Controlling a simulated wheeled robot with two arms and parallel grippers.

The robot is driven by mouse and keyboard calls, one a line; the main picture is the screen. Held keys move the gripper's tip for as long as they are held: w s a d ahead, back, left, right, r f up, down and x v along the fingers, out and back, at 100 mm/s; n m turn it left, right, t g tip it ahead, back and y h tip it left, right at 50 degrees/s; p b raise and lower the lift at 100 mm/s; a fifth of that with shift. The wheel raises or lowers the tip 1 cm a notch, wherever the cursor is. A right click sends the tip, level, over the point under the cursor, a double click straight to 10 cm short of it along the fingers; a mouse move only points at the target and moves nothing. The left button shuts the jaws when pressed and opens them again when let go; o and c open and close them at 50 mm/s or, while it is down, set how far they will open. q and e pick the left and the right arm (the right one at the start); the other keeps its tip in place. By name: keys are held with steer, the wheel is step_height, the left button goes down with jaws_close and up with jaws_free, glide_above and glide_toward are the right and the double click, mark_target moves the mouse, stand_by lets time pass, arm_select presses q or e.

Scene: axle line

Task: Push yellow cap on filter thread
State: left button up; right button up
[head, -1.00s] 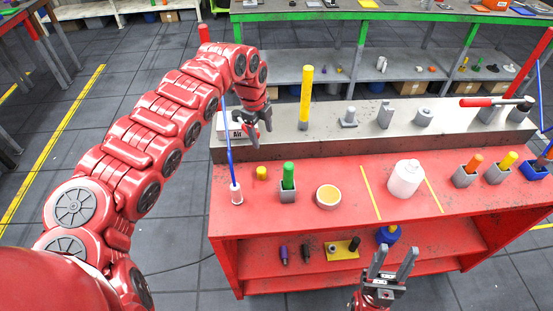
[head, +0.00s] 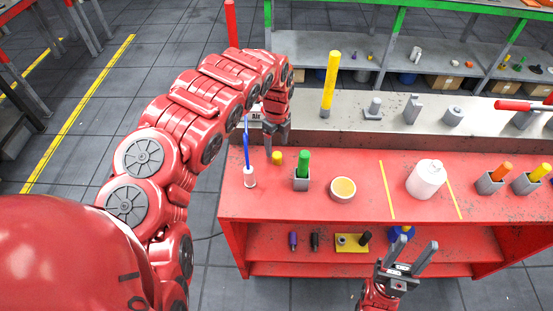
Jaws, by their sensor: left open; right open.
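The small yellow cap (head: 277,157) stands on the red bench top, near its left end. My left gripper (head: 274,148) is open and points down at the cap, with its fingertips close to it. I cannot tell whether they touch it. The white filter (head: 425,181) stands upright on the bench between two yellow lines, with its top end bare of any yellow cap. The thread itself is too small to make out. My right gripper (head: 420,256) is open and empty, in front of the bench's front edge, below the filter in the picture.
A white holder with a blue stick (head: 249,178), a green marker in a grey cup (head: 302,172) and a round yellow-topped tin (head: 342,189) stand near the cap. A grey raised shelf (head: 390,125) with a tall yellow rod (head: 330,85) runs behind. Cups with orange and yellow handles stand right.

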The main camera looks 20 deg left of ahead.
mark_target(277, 154)
arm_select(q)
steer(key=shift+f, duration=0.3)
steer(key=shift+w+d+f+p, duration=0.1)
steer(key=shift+d+f+p, duration=0.1)
steer(key=shift+f+p, duration=0.25)
step_height(277, 154, down, 4)
steer(key=shift+r+p, duration=0.2)
steer(key=shift+p, duration=0.7)
steer(key=shift+a+f, duration=0.1)
steer(key=shift+f, duration=0.3)
jaws_close()
